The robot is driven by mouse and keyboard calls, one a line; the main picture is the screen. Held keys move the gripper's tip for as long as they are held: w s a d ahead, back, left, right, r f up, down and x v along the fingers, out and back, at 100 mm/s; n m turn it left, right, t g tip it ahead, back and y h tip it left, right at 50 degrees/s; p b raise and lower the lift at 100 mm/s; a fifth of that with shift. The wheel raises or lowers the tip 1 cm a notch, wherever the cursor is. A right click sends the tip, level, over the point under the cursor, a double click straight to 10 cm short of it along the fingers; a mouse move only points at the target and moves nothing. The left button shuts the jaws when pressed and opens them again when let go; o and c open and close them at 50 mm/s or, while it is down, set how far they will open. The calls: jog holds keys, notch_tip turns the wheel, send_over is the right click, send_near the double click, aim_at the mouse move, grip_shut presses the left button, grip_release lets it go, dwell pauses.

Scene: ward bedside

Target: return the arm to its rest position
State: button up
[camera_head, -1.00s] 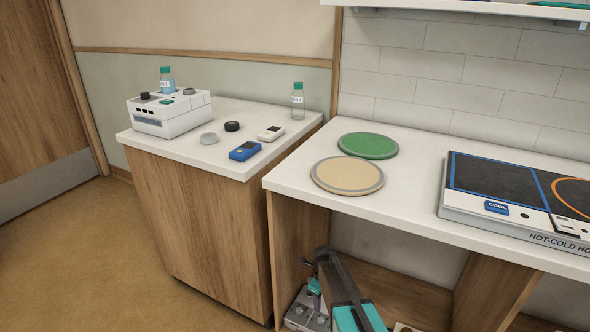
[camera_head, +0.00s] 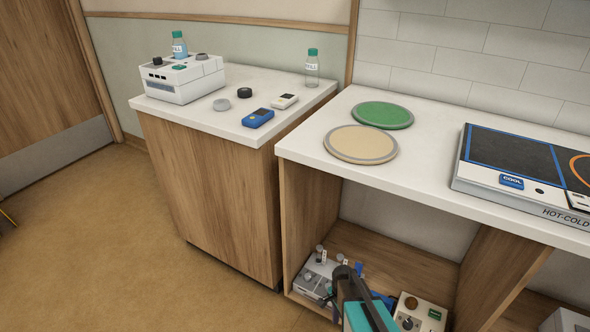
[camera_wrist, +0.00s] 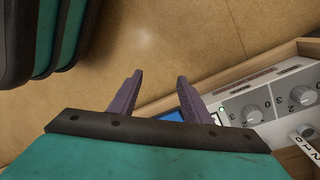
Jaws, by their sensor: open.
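My arm (camera_head: 366,315) shows at the bottom of the head view, teal with a dark link, folded low in front of the open shelf below the counter. My gripper (camera_wrist: 160,76) shows in the wrist view with its two purple fingers apart and nothing between the tips. Bare brown floor lies beyond the tips. Behind the right finger is a grey panel with dials (camera_wrist: 262,108), close to the gripper; whether they touch I cannot tell. The fingers cannot be made out in the head view.
The shelf holds a grey dial box (camera_head: 316,281) and a cream box (camera_head: 420,312). Above, the counter (camera_head: 335,115) carries a green disc (camera_head: 382,115), a tan disc (camera_head: 360,144) and a hot-cold plate (camera_head: 510,160). A wooden cabinet (camera_head: 210,195) stands left. Floor (camera_head: 90,250) is clear left.

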jog(key=s+d+f+n+g, duration=0.1)
jog(key=s+f+n+g, duration=0.2)
jog(key=s+n, duration=1.5)
jog(key=s+r+m+p, duration=0.4)
jog(key=s+r+p, duration=0.1)
jog(key=r+p, duration=0.8)
jog(key=shift+s+r, duration=0.15)
jog(key=shift+r, duration=0.4)
jog(key=shift+a, duration=0.1)
